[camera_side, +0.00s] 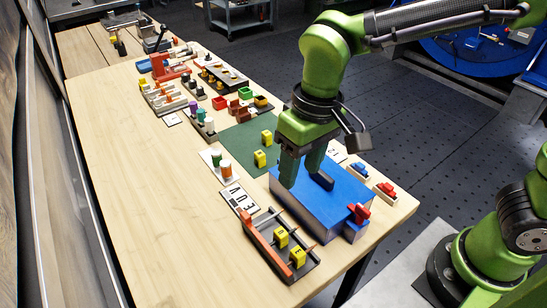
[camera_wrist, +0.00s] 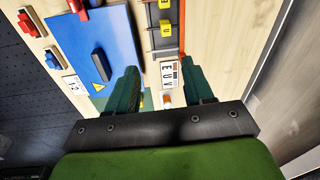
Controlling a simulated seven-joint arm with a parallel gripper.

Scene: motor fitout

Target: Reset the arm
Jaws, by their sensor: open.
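My gripper (camera_side: 302,167) has green fingers and is at the end of my green arm. In the side view it hangs over the left part of a blue box (camera_side: 318,200) that has a dark blue bar-shaped handle (camera_side: 321,180) on top. In the wrist view my gripper (camera_wrist: 160,92) is open, with a clear gap between the fingers and nothing held. The blue box (camera_wrist: 108,30) lies to the upper left of the fingers there, and its handle (camera_wrist: 101,64) stands free of them.
A tray (camera_side: 279,259) with yellow blocks (camera_side: 281,237) stands at the front. A label card (camera_side: 238,199), a green mat (camera_side: 243,142) and red pieces (camera_side: 385,188) surround the box. Several racks and a red clamp (camera_side: 168,67) stand farther back. The table's left side (camera_side: 130,185) is bare.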

